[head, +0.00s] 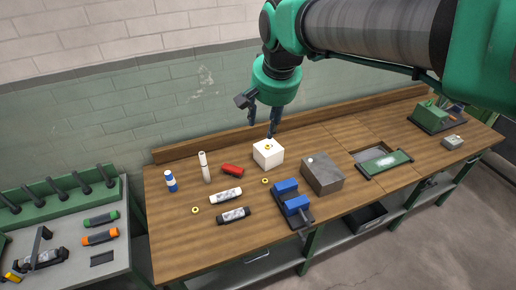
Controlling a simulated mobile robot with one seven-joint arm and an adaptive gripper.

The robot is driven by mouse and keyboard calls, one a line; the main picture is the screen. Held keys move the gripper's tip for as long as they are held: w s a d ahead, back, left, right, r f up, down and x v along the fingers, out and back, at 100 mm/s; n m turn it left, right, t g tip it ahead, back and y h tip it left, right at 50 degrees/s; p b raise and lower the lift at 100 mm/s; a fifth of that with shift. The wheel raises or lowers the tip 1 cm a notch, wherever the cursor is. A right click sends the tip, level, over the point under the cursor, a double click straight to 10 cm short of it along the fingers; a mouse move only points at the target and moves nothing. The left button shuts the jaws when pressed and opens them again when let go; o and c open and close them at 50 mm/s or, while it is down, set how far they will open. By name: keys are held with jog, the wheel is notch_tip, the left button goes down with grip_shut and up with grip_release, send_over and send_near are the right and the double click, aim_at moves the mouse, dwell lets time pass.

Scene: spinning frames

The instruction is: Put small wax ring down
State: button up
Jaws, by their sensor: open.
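A small yellow ring (267,147) lies on top of a white block (264,160) near the back of the wooden workbench (170,240). Two more small yellow rings lie on the bench: one ring (265,181) just in front of the block, another ring (195,211) to the left. I cannot tell by looks which is the wax one. My gripper (262,124) is open and points down above the white block. Its fingertips are close over the ring on the block, and no held thing shows between them. Whether a finger touches the ring is unclear.
A blue vise (290,198) and a grey block (322,175) stand right of the white block. A red cylinder (232,170), white tube (226,196), dark tube (234,215), upright white marker (205,167) and blue-white bottle (171,182) are left. The front-left bench is clear.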

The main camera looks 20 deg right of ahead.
jog(key=s+a+f+n, duration=0.1)
jog(key=s+f+n, duration=0.1)
jog(key=s, duration=0.7)
jog(key=s+a+f+n+t, duration=0.1)
jog(key=s+a+f+n, duration=0.1)
jog(key=s, duration=0.7)
jog(key=shift+s+a+f+n+t, duration=0.25)
jog(key=shift+f+n, duration=0.2)
jog(key=shift+n, duration=0.45)
jog(key=shift+f, duration=0.15)
notch_tip(320, 180, down, 16)
jog(key=b, duration=1.6)
jog(key=shift+o, duration=0.6)
jog(key=shift+w, duration=0.1)
